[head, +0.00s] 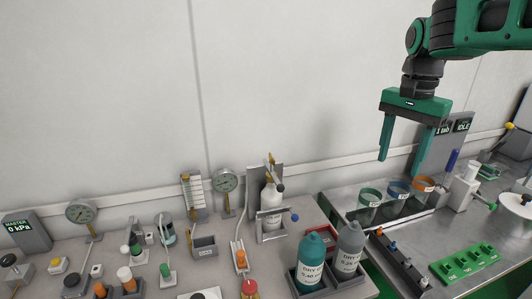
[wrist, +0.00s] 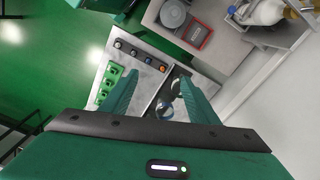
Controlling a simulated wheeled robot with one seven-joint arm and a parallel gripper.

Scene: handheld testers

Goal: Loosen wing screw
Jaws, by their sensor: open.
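My gripper (head: 400,165) is open and empty, pointing down high above the right-hand bench, over the coloured cups. In the wrist view its two fingers (wrist: 158,78) are spread apart with nothing between them. I cannot identify the wing screw for certain. Small brass parts (head: 271,160) show at the top of the stand behind the white bottle (head: 270,194), too small to tell their shape. A yellow knob (head: 509,126) shows at the far right. The gripper touches none of these.
Green (head: 369,198), blue (head: 397,190) and orange-rimmed (head: 423,186) cups stand below the gripper. Nearby are a dark knobbed bar (head: 400,261) and a green holed block (head: 465,264). Teal (head: 310,262) and grey (head: 348,250) bottles stand left of them. Gauges and small fixtures crowd the left bench.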

